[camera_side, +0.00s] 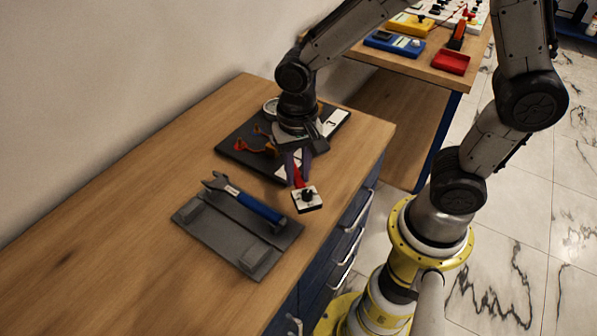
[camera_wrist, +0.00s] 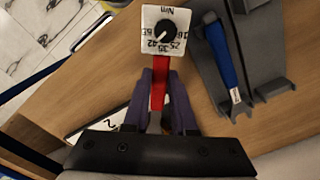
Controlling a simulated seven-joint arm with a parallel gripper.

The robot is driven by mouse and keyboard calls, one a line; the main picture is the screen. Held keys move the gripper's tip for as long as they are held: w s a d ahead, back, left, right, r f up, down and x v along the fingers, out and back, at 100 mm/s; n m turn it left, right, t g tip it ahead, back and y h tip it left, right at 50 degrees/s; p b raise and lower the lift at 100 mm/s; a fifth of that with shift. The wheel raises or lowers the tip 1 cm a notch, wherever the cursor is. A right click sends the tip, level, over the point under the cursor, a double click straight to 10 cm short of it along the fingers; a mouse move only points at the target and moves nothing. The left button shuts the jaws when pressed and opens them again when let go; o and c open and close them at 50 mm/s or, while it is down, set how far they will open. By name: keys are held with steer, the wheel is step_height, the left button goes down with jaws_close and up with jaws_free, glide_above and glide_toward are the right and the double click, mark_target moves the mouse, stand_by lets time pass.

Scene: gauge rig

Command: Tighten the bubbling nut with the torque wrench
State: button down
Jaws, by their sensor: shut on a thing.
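My gripper (camera_wrist: 160,88) is shut on the red handle (camera_wrist: 158,95) of a tool. A white square dial (camera_wrist: 151,41) with a black knob and "Nm" markings is at its end, so it appears to be the torque wrench. In the side view, my gripper (camera_side: 297,166) points down over the right front of a black rig board (camera_side: 235,140); the dial (camera_side: 307,208) sticks out toward the camera past the board's edge. The tool's other end is hidden. Orange pipe fittings (camera_side: 252,149) stand on the board. I cannot make out a bubbling nut.
A grey two-slot holder (camera_side: 212,236) on the wooden bench holds a blue-handled wrench (camera_side: 256,206); one slot is empty. Both also show in the wrist view, the blue handle (camera_wrist: 221,55) close right of the dial. A gauge (camera_side: 270,106) stands behind my wrist. The bench's left is clear.

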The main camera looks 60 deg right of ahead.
steer(key=shift+w+d, duration=0.45)
steer(key=shift+w, duration=0.1)
stand_by(0.4)
steer(key=c, duration=1.3)
jaws_free()
jaws_close()
